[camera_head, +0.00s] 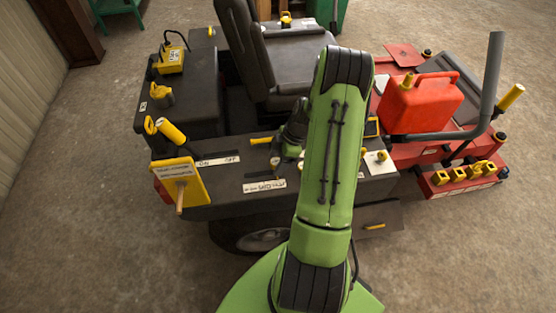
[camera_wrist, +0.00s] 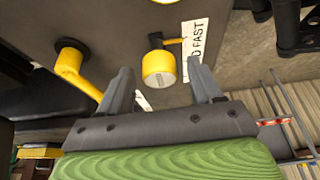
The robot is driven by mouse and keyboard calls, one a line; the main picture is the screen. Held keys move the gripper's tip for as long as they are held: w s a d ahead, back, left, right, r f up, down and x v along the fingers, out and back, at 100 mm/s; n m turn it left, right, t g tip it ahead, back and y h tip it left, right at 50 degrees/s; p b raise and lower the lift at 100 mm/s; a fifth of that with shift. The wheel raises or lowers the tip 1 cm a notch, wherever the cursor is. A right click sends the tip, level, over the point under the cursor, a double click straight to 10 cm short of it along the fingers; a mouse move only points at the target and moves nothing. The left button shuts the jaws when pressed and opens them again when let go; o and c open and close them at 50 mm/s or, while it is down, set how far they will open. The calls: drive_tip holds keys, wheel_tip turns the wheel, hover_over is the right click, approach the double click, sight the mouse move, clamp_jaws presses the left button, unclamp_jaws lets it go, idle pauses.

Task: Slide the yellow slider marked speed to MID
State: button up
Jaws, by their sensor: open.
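In the wrist view a yellow round knob (camera_wrist: 158,68) with a slotted end stands on a dark panel. A thin yellow pointer (camera_wrist: 173,41) beside its base reaches towards a white label (camera_wrist: 195,45) that shows "D" and "FAST"; the pointer is close to the FAST end. The rest of the label is hidden behind a finger. My gripper (camera_wrist: 162,87) is open, and the knob appears between and beyond its fingers, not gripped. In the head view my gripper (camera_head: 276,160) is low over the console (camera_head: 225,190), and my arm hides part of the panel.
A yellow lever (camera_wrist: 80,68) lies left of the knob in the wrist view. Concrete floor (camera_head: 90,230) is clear at left.

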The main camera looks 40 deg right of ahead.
sight(264, 173)
drive_tip(key=shift+c, duration=0.5)
clamp_jaws()
drive_tip(key=w+a, duration=0.1)
drive_tip(key=a, duration=0.1)
drive_tip(key=w+a, duration=0.1)
drive_tip(key=shift+w+a+b, duration=0.3)
drive_tip(key=shift+a+b, duration=0.05)
drive_tip(key=shift+b, duration=0.05)
drive_tip(key=shift+o, duration=0.5)
unclamp_jaws()
drive_tip(key=p+v, duration=0.4)
drive_tip(key=v, duration=1.1)
drive_tip(key=shift+r+p, duration=0.4)
